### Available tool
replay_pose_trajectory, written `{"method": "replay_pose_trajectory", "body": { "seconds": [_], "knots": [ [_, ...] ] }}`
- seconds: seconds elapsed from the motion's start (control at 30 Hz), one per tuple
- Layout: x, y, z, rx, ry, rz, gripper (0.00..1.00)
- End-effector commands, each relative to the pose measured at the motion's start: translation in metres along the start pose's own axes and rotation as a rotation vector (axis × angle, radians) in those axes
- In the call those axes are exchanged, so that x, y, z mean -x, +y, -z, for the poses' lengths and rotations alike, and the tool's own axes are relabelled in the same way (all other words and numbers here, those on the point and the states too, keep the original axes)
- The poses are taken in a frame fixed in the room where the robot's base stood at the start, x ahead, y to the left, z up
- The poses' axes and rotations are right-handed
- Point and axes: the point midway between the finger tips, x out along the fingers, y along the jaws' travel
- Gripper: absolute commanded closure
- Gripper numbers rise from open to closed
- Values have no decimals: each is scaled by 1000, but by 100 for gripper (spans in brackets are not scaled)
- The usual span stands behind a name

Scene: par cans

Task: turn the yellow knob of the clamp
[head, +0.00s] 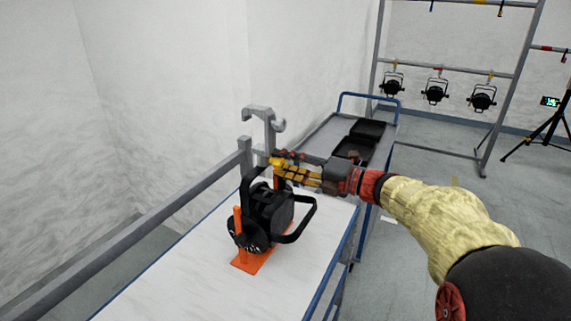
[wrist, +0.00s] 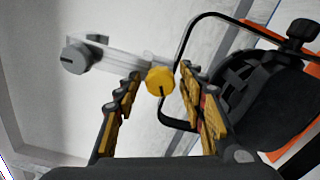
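The grey hook clamp (head: 268,124) stands upright above the black par can (head: 268,208) in the head view. In the wrist view the clamp (wrist: 110,59) is pale, with a grey knob (wrist: 76,58) at its far left. Its yellow knob (wrist: 160,81) lies between my fingertips, with a gap showing on each side. My gripper (wrist: 160,75) is open and holds nothing. In the head view my gripper (head: 284,164) reaches in from the right at the clamp's base, partly hiding the knob there.
The par can sits on an orange stand (head: 252,260) on a white-topped cart (head: 200,290). Its black yoke (head: 306,222) rises close to my fingers. A grey rail (head: 130,239) runs along the left. A second cart (head: 322,136) with black trays stands behind. More par cans (head: 435,91) hang on a rack.

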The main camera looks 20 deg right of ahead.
Motion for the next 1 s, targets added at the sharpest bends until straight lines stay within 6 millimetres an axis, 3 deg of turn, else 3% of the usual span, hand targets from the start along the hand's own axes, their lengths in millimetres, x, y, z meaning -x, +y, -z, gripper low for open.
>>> {"method": "replay_pose_trajectory", "body": {
  "seconds": [0.47,1.0],
  "knots": [
    [8,0,-1,0,-2,1,54],
    [103,-1,-1,0,-3,1,54]
  ]
}}
